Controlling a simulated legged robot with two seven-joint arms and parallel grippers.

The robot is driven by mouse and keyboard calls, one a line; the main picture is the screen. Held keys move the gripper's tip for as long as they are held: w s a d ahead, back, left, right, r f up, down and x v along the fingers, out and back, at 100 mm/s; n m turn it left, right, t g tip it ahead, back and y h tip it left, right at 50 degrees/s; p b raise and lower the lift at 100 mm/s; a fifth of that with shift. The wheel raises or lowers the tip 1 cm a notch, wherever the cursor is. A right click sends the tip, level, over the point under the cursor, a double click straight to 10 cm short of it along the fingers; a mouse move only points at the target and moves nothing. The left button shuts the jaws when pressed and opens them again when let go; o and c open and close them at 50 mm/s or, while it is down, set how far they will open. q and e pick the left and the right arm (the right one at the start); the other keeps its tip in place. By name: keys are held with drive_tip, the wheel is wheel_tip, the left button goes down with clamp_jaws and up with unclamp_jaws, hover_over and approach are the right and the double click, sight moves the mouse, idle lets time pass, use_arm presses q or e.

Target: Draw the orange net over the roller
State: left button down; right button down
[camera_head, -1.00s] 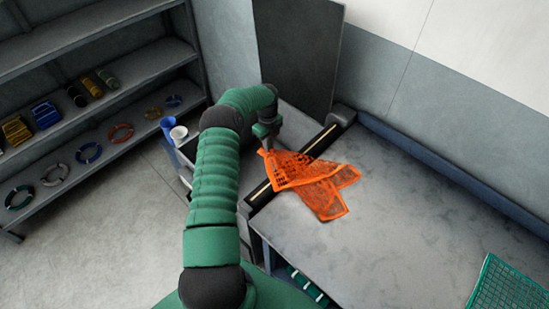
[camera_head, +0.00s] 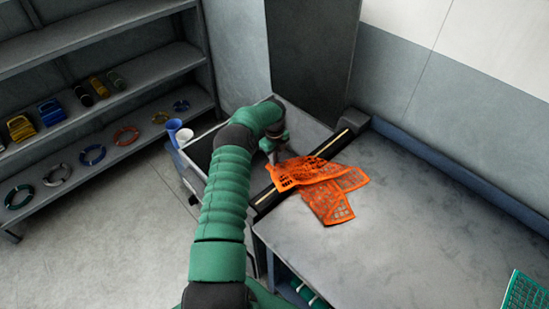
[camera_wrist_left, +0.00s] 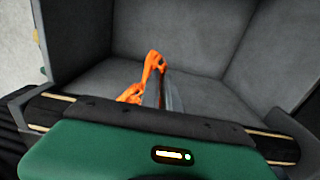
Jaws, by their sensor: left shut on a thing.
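The orange net (camera_head: 325,180) lies across the black roller (camera_head: 268,199) at the table's left edge. Part of it spreads flat on the grey table to the right. My left gripper (camera_head: 275,157) is beyond the roller, over the grey bin (camera_head: 247,118), shut on the net's edge. In the left wrist view, orange net (camera_wrist_left: 153,66) is bunched at the fingers, above the grey bin interior. The roller's ends show to both sides of my wrist there. The fingertips are mostly hidden in the head view. My right gripper is not in view.
The grey table (camera_head: 400,240) is mostly bare. A green net (camera_head: 525,292) lies at its right front. Shelves with coloured rings (camera_head: 92,154) and spools line the left wall.

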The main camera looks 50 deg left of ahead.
use_arm(q)
drive_tip(key=shift+f, duration=0.15)
drive_tip(key=c, duration=1.5)
unclamp_jaws()
drive_tip(key=o, duration=0.6)
drive_tip(key=o, duration=0.6)
